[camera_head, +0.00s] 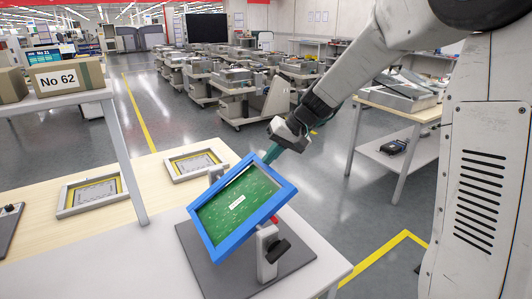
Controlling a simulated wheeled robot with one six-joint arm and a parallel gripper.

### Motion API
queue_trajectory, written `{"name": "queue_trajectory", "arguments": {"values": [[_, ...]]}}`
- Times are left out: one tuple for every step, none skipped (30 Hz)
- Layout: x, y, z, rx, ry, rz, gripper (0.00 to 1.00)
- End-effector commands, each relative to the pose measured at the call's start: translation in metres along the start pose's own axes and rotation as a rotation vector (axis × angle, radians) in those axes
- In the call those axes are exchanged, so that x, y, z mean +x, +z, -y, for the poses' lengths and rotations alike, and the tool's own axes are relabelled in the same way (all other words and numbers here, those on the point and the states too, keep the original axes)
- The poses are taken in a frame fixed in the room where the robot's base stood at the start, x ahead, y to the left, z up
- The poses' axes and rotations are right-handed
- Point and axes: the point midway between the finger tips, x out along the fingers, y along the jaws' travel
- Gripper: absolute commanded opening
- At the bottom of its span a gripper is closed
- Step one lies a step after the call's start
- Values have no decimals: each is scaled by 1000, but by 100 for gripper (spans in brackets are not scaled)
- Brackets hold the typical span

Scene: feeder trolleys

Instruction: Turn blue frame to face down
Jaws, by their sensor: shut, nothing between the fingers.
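The blue frame (283,196) holds a green board (236,205) with a small white label. It is tilted on a stand (267,249) with a dark knob, and its green face shows toward the camera. The stand rests on a dark grey base plate (212,274) on the table. My gripper (272,153) is just behind the upper right edge of the frame, with its teal fingers shut and pointing down and left. I cannot tell whether the fingertips touch the frame.
Two grey trays with yellow edging (93,192) lie on the wooden table (145,170) to the left. A side table (400,112) is at the right. Several trolleys (240,92) stand farther back, and floor between is clear.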

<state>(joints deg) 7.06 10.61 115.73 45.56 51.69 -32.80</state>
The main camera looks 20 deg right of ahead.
Motion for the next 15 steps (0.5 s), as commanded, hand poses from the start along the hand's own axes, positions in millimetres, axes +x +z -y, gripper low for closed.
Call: {"name": "queue_trajectory", "arguments": {"values": [[2, 0, -6, 14, -21, 5, 0], [2, 0, -8, 19, -35, 8, 0], [3, -1, -11, 26, -53, 11, 0], [4, -1, -13, 32, -67, 15, 0], [5, -1, -15, 37, -81, 18, 0], [6, -1, -18, 45, -99, 21, 0], [7, -1, -20, 50, -113, 24, 0], [8, -1, -22, 55, -126, 28, 0], [10, -1, -25, 64, -144, 30, 0], [11, -1, -27, 68, -158, 34, 0], [12, -1, -29, 74, -172, 37, 0], [14, -1, -32, 82, -190, 41, 0], [14, -1, -34, 86, -204, 44, 0], [16, -1, -36, 93, -217, 46, 0], [17, 0, -38, 100, -236, 51, 0]]}}
